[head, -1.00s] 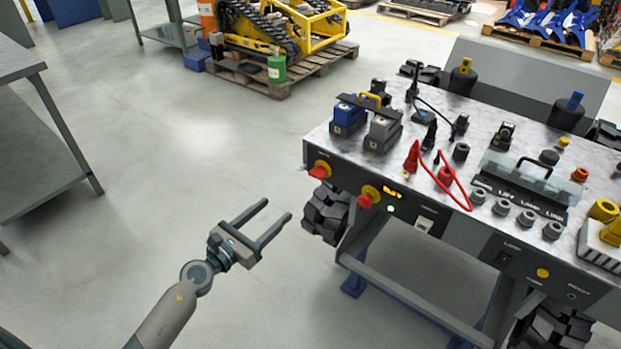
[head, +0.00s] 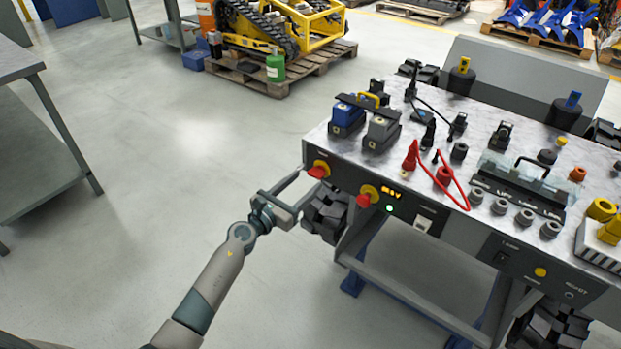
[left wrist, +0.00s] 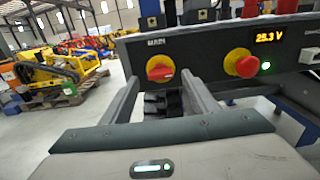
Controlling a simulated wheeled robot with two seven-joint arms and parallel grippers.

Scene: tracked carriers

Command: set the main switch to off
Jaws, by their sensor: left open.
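The main switch, a red rotary knob on a yellow plate, is on the left end of the console's front panel in the head view (head: 319,170). It also shows in the left wrist view (left wrist: 160,69), under a white label, with its red handle looking roughly level. My left gripper (head: 304,189) is open and empty, just in front of and slightly below the switch. In the left wrist view its two fingers (left wrist: 160,84) point at the panel, one on each side below the knob, apparently not touching it. My right gripper is not in view.
A red mushroom button (left wrist: 241,63) on a yellow base sits right of the switch. Beside it are a lit voltage display (left wrist: 269,37) and a green lamp (left wrist: 265,66). The floor to the left is clear.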

